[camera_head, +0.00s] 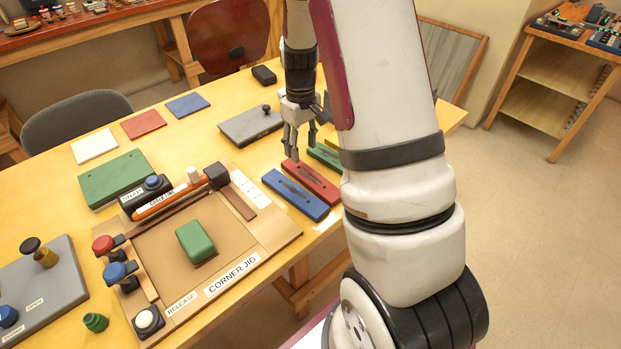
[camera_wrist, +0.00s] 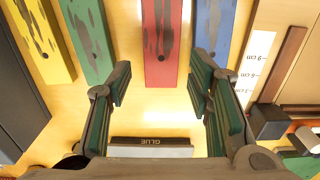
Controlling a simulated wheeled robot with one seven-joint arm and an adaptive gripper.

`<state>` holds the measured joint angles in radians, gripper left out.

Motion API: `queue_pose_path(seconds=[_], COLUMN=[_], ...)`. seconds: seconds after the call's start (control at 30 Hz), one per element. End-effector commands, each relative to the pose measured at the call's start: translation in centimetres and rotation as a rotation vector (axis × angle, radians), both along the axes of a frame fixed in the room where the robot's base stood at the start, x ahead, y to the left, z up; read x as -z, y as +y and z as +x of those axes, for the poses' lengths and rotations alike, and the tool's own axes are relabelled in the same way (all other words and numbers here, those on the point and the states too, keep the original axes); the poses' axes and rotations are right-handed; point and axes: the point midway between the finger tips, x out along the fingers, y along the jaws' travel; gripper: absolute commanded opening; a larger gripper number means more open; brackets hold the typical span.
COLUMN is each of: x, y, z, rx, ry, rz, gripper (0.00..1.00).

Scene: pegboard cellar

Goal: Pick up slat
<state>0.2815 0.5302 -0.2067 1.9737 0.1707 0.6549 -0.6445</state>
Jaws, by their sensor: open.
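Several coloured slats lie side by side on the yellow table. The red slat (camera_head: 310,184) is between the blue slat (camera_head: 295,196) and the green slat (camera_head: 327,156). In the wrist view the red slat (camera_wrist: 162,40) shows between my fingers, with the green slat (camera_wrist: 87,38) left, the blue slat (camera_wrist: 213,28) right and a yellow slat (camera_wrist: 38,40) at far left. Dark patches mark their tops. My gripper (camera_head: 300,150) is open and empty, pointing down near the red slat's far end; its fingers (camera_wrist: 160,84) are spread wider than that slat.
A corner jig (camera_head: 275,235) with a green block (camera_head: 195,240) stands left of the slats. A grey plate with a knob (camera_head: 250,125) lies beyond them. Bare table shows around the red slat's end.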

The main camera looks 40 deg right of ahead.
Motion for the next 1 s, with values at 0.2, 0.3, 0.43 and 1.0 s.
queue_pose_path(seconds=[0.2, 0.3, 0.43, 1.0], x=[2.4, 2.9, 4.4, 7.9], y=[0.0, 0.0, 0.2, 0.2], z=[0.0, -0.1, -0.5, -0.6], rx=[0.000, 0.000, 0.000, 0.000], ry=[0.000, 0.000, 0.003, -0.002], rz=[0.000, 0.000, 0.002, 0.000], gripper=[0.47, 0.47, 0.47, 0.40])
